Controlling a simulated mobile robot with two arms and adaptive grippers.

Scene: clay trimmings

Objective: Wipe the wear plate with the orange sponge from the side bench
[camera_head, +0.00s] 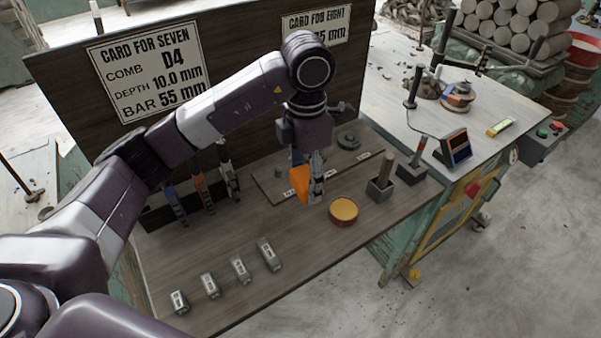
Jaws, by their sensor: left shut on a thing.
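My left gripper (311,192) points down over the wooden bench (330,262) and is shut on the orange sponge (299,184). The fingers hide part of the sponge. The sponge is close to the bench top, over or beside a flat dark board (270,184) with small white labels; I cannot tell whether it touches. I cannot make out for sure which surface is the wear plate. My right gripper is not in view.
A round dish with a yellow top (343,209) stands just right of the sponge. Holders with upright tools (380,190) are further right. Several small metal blocks (239,269) line the front left. A panel with cards (235,75) rises behind. A grey table (470,130) adjoins at right.

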